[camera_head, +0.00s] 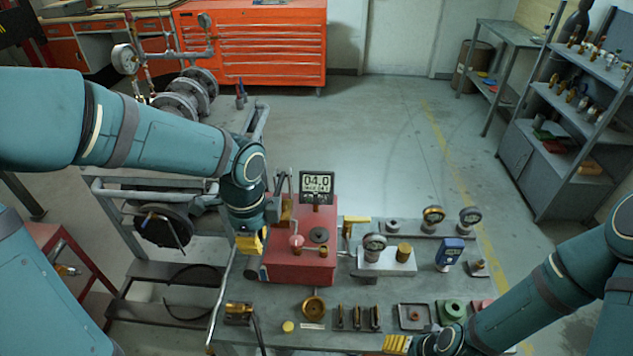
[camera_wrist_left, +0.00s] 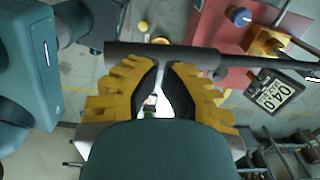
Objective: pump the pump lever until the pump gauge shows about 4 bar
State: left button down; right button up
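The pump gauge (camera_head: 317,187) is a black digital display above the red pump (camera_head: 305,265) and reads 04.0; it also shows tilted in the left wrist view (camera_wrist_left: 273,91). My left gripper (camera_head: 249,244) has yellow fingers and is low at the pump's left side. In the left wrist view a dark bar, apparently the pump lever (camera_wrist_left: 130,54), runs across at the fingertips (camera_wrist_left: 164,66). The tips are close together with a narrow gap; whether they grip the bar is unclear. My right gripper (camera_head: 397,344) is at the bench's front edge, its fingers partly cut off.
The grey bench (camera_head: 350,325) holds a brass bowl (camera_head: 313,306), a grey block with a gauge (camera_head: 386,262), a blue meter (camera_head: 449,252) and several small fittings. A pipe stand with flanges is behind left. Shelves (camera_head: 570,110) stand at the right. The floor behind is clear.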

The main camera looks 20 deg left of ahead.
pick_arm(q)
jog(key=shift+r, duration=0.15)
notch_tip(320, 180, up, 5)
jog(key=p, duration=0.4)
jog(key=shift+s+f, duration=0.1)
jog(key=shift+f, duration=0.1)
